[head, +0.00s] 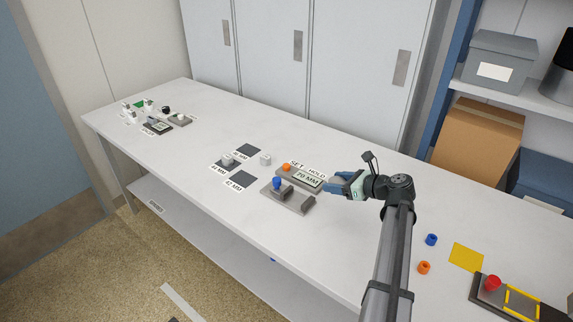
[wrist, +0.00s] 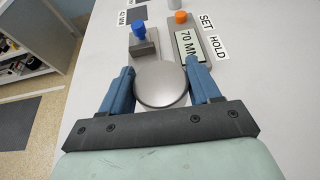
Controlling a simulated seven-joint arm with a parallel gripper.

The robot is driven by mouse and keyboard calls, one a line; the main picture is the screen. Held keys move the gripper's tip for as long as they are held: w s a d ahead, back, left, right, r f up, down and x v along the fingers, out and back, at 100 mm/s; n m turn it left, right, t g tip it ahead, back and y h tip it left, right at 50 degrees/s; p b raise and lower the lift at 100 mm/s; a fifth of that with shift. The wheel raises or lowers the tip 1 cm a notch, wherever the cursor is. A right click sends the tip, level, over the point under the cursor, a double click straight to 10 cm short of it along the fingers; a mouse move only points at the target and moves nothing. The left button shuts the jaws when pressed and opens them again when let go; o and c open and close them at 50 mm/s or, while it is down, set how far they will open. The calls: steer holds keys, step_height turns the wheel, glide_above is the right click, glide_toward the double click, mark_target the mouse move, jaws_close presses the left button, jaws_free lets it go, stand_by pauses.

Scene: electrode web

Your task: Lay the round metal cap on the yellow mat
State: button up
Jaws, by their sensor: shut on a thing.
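The round metal cap (wrist: 161,83) is a smooth grey disc in the wrist view, between the two blue fingers. My gripper (wrist: 160,80) is shut on it. In the head view my gripper (head: 340,186) is over the middle of the table, just right of the 70 MM display; the cap cannot be made out there. The yellow mat (head: 466,257) lies flat and bare on the table at the right, well apart from my gripper. The mat is outside the wrist view.
A grey block with a blue knob (head: 277,183) and a display unit with an orange button (head: 287,167) stand left of my gripper. A blue ring (head: 431,239) and an orange ring (head: 424,267) lie left of the mat. A base with a red button (head: 492,283) is right of it.

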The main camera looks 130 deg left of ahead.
steer(key=s+a, duration=0.4)
steer(key=a, duration=0.7)
steer(key=shift+s+a+f, duration=0.1)
steer(key=shift+f, duration=4.65)
steer(key=shift+f, duration=0.1)
steer(key=o, duration=1.2)
